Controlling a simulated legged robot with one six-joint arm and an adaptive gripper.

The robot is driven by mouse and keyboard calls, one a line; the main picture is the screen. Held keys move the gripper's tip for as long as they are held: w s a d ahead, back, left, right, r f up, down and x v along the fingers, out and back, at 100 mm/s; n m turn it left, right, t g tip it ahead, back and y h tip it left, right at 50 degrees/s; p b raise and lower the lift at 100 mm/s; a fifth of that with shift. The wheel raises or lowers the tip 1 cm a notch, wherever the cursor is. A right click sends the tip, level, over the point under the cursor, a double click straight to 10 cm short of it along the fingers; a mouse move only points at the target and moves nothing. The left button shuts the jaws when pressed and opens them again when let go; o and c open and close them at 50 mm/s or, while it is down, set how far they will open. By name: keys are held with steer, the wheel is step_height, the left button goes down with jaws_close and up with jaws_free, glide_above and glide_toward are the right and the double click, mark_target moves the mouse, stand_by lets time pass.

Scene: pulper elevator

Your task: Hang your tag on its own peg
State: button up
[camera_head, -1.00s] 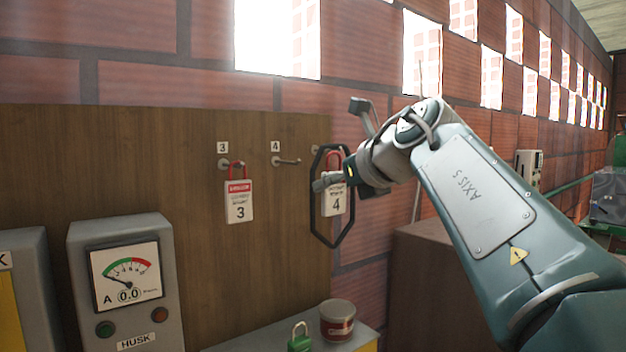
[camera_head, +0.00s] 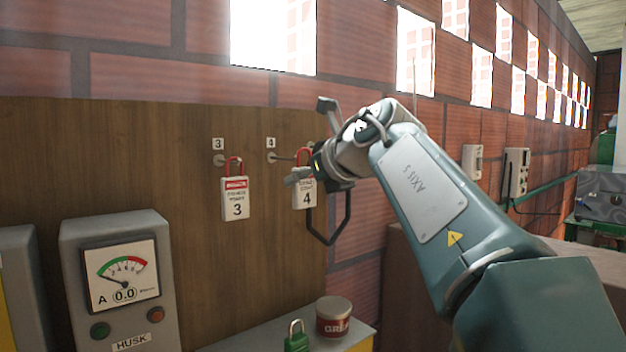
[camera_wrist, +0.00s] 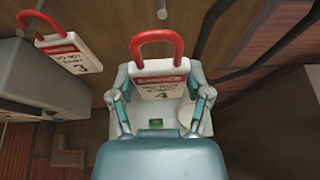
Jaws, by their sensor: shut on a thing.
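My gripper (camera_head: 302,176) is shut on the white tag 4 (camera_head: 304,199), which has a red loop on top. The tag is upright and shows between my fingers in the wrist view (camera_wrist: 162,92). Peg 4 (camera_head: 284,158) sticks out from the wooden board under a small "4" label (camera_head: 270,142). The tag's red loop (camera_head: 305,154) is at the peg's outer end in the head view. I cannot tell whether the loop is around the peg or only in front of it. Tag 3 (camera_head: 235,200) hangs at the left from peg 3 (camera_head: 219,160).
Below are a grey HUSK meter box (camera_head: 120,280), a green padlock (camera_head: 296,342) and a red tin (camera_head: 334,318) on a ledge. The board between the tags and ledge is clear.

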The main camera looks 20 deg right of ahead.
steer(key=shift+r+x, duration=0.15)
steer(key=shift+x, duration=1.2)
steer(key=shift+r+x, duration=0.2)
steer(key=shift+x, duration=1.1)
steer(key=shift+w+d, duration=0.1)
steer(key=shift+w, duration=0.15)
steer(key=o, duration=1)
